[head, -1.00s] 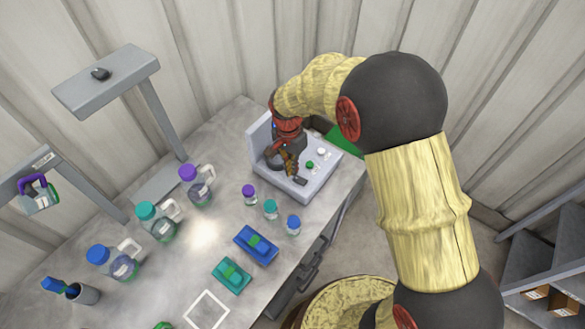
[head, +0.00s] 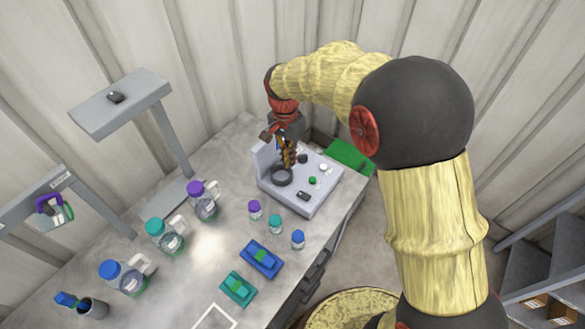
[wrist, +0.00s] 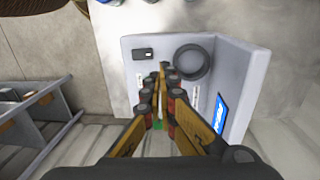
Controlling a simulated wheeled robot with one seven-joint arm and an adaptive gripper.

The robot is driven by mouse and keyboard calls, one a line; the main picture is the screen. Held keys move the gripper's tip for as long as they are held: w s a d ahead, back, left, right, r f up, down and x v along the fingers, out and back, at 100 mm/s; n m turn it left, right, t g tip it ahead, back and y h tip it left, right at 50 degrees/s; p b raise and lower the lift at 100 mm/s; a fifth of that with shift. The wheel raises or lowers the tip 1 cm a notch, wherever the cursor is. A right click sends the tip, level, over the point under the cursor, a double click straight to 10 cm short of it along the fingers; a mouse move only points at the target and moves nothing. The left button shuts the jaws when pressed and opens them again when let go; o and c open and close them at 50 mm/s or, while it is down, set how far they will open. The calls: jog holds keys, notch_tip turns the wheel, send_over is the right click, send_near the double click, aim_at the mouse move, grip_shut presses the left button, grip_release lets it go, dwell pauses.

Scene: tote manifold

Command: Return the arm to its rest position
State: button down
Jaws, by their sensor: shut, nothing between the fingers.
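My gripper (head: 287,160) is in the head view, pointing down over the grey panel unit (head: 301,206) on the bench. Its fingers are shut with nothing between them. In the wrist view, the fingertips (wrist: 163,72) are together in front of the panel face (wrist: 138,68), near a dark ring (wrist: 192,62). The ring (head: 282,177) also shows just below the gripper in the head view. My arm is bent and reaches out from the right. A gap between the fingertips and the panel seems present, but its size is hard to tell.
Large bottles with purple (head: 195,187), teal (head: 155,226) and blue caps (head: 109,269) stand left on the bench.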

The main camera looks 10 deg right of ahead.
jog(key=shift+r, duration=0.85)
jog(key=shift+w, duration=0.1)
